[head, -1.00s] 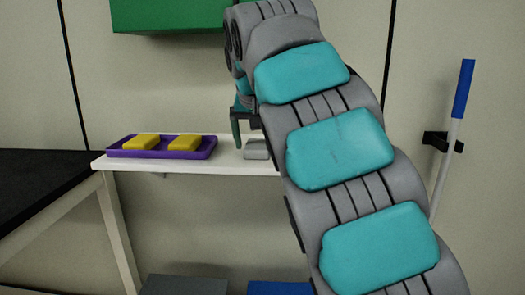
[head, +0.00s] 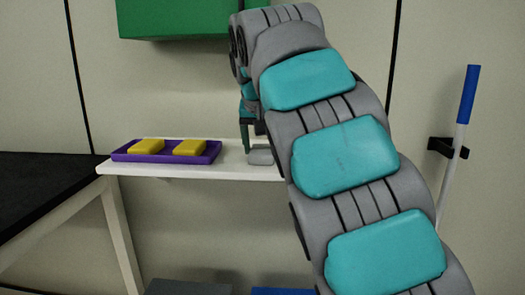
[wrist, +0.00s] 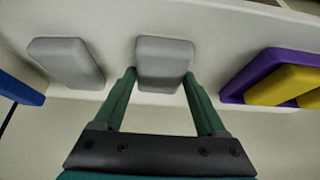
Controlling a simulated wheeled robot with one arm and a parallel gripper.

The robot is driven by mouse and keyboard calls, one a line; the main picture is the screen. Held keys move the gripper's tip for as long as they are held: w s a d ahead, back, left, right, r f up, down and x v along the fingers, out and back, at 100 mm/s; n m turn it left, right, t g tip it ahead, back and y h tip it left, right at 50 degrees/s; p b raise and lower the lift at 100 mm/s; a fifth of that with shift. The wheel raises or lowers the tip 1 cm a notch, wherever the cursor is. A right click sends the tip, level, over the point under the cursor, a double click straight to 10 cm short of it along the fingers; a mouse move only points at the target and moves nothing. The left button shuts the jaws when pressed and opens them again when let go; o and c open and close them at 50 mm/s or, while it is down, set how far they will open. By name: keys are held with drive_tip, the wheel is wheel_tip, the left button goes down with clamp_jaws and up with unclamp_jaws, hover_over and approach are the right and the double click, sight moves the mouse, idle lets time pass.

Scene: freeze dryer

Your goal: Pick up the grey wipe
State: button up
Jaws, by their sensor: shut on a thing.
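A grey wipe (wrist: 165,56), a flat rounded block, sits between the two green fingers of my gripper (wrist: 159,76) in the wrist view. The fingers are shut on its two sides, near its front edge. The wipe appears to be at the white shelf's surface; I cannot tell if it is lifted. A second grey block (wrist: 66,62) lies apart to the left on the shelf. In the head view, a grey wipe (head: 261,157) shows beside my gripper's visible finger, and my arm hides the area to its right.
A purple tray (head: 214,150) with two yellow blocks (head: 147,146) is left of my gripper on the white shelf (head: 228,171). A green box (head: 175,17) hangs above. A blue thing (wrist: 18,90) is at the wrist view's left edge. A black-topped table (head: 40,190) stands left.

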sight(262, 147)
drive_tip(key=shift+r, duration=0.2)
drive_tip(key=shift+r, duration=0.55)
drive_tip(key=shift+a+r, duration=0.15)
drive_tip(key=shift+r, duration=0.65)
drive_tip(key=shift+r, duration=0.2)
drive_tip(key=shift+s+d+b, duration=0.25)
drive_tip(key=shift+s+d, duration=0.05)
drive_tip(key=shift+s, duration=0.35)
drive_tip(key=shift+s+d+b, duration=0.2)
drive_tip(key=shift+s+d, duration=0.05)
drive_tip(key=shift+s, duration=0.35)
drive_tip(key=s+d+r+b, duration=0.1)
drive_tip(key=s+d, duration=0.3)
drive_tip(key=s, duration=0.8)
drive_tip(key=shift+s+r+b, duration=0.25)
drive_tip(key=shift+s+b, duration=0.1)
drive_tip(key=shift+b, duration=0.15)
